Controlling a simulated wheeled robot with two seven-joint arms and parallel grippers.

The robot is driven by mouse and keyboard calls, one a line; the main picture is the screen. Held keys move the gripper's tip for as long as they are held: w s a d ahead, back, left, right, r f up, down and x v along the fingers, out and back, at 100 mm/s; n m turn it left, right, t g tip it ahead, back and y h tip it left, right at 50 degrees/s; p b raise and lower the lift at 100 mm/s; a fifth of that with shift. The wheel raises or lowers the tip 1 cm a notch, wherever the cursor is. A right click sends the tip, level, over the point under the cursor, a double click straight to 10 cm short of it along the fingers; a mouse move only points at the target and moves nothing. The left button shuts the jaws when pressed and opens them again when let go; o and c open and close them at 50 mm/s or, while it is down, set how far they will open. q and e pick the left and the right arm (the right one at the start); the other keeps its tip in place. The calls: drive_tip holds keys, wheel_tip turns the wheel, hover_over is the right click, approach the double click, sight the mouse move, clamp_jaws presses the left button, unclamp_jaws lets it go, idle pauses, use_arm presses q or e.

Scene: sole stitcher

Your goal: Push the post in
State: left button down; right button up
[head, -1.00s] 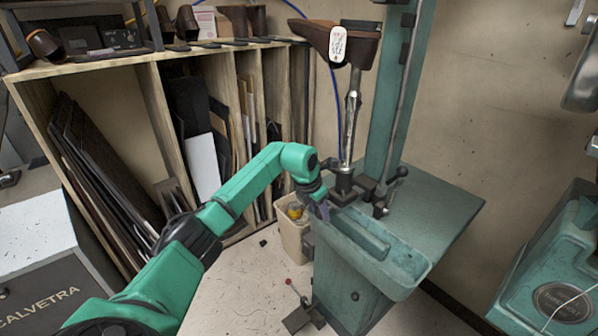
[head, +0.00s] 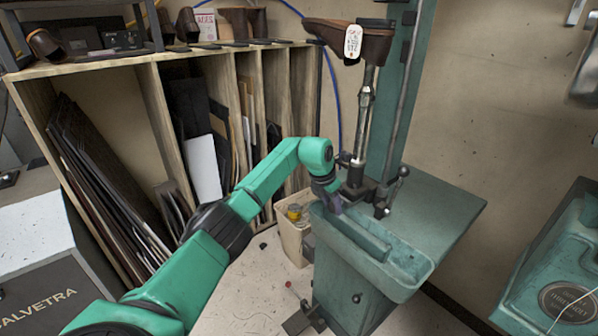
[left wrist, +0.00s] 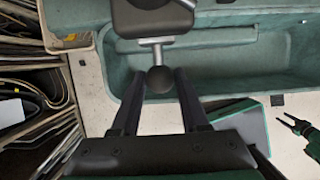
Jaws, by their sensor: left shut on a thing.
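The post (head: 367,112) is an upright metal column beside the teal machine frame, with its foot at the back of the teal trough. My left gripper (head: 335,204) is low at the post's foot, over the trough's left edge. In the left wrist view its two black fingers (left wrist: 158,76) are on either side of a round black knob (left wrist: 160,80) on a short metal stem, which comes from a dark block. The left gripper is shut on this knob. What looks like my right gripper (left wrist: 292,123) shows small at the right of that view, fingers apart and empty.
A brown shoe (head: 350,40) with a white tag sits on top of the post. The teal trough (head: 405,282) extends toward me. A bin (head: 292,243) stands left of the machine, beside a wooden rack (head: 165,130). A second teal machine (head: 560,275) is at right.

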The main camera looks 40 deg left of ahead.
use_arm(q)
drive_tip(key=shift+w+r, duration=0.1)
drive_tip(key=shift+r, duration=0.05)
drive_tip(key=shift+c, duration=1.2)
unclamp_jaws()
drive_tip(key=p+v, duration=0.7)
drive_tip(key=shift+w+d, duration=0.1)
drive_tip(key=shift+w, duration=0.05)
